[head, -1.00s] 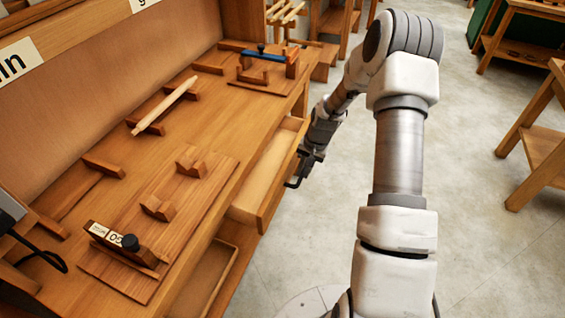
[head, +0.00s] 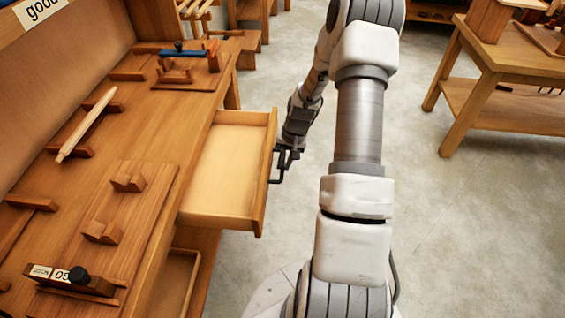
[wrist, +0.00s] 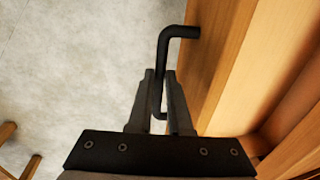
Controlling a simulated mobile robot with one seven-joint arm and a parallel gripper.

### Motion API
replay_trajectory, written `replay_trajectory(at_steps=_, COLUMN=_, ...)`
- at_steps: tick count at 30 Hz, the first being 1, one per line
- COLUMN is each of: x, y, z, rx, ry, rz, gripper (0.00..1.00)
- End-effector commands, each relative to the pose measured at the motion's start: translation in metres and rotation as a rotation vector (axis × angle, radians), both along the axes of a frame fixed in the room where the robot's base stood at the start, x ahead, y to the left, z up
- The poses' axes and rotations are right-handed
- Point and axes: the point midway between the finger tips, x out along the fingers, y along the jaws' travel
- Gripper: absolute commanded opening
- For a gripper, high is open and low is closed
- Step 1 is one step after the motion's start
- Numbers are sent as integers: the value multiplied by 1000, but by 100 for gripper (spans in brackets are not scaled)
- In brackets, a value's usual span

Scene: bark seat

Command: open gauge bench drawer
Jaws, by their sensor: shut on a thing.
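The gauge bench (head: 150,128) is a wooden workbench at the left of the head view. Its drawer (head: 222,172) stands well out from the bench front and looks empty inside. A black bar handle is fixed to the drawer front; in the wrist view the handle (wrist: 176,33) runs down between my fingers. My gripper (head: 284,158) is at the drawer front in the head view. In the wrist view my gripper (wrist: 160,100) is shut on the handle, with one finger on each side. The handle's lower end is partly hidden by the fingers.
A wooden go/no-go gauge (head: 72,279), a pale rod (head: 86,125) and a blue-topped fixture (head: 186,53) rest on the bench. A lower shelf or drawer (head: 172,285) shows below. Another table (head: 490,85) stands at right. Grey floor is clear between.

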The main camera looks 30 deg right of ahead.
Motion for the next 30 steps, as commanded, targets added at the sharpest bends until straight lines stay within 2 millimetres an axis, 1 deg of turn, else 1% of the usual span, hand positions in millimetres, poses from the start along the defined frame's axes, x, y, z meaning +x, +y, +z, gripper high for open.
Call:
replay_trajectory(at_steps=1, x=1, y=0, z=1, rx=-2, ry=-2, rz=-1, gripper=21)
replay_trajectory(at_steps=3, x=1, y=0, z=1, rx=-2, ry=-2, rz=-1, gripper=30)
replay_trajectory(at_steps=11, x=1, y=0, z=1, rx=-1, ry=-1, rz=0, gripper=30)
replay_trajectory(at_steps=15, x=0, y=-2, z=9, rx=-1, ry=-2, rz=0, gripper=30)
replay_trajectory(at_steps=17, x=-1, y=-3, z=18, rx=-2, ry=-3, rz=-1, gripper=30)
replay_trajectory(at_steps=20, x=-3, y=-7, z=39, rx=-4, ry=-5, rz=0, gripper=30)
replay_trajectory(at_steps=30, x=-13, y=-20, z=121, rx=-4, ry=-6, rz=-1, gripper=30)
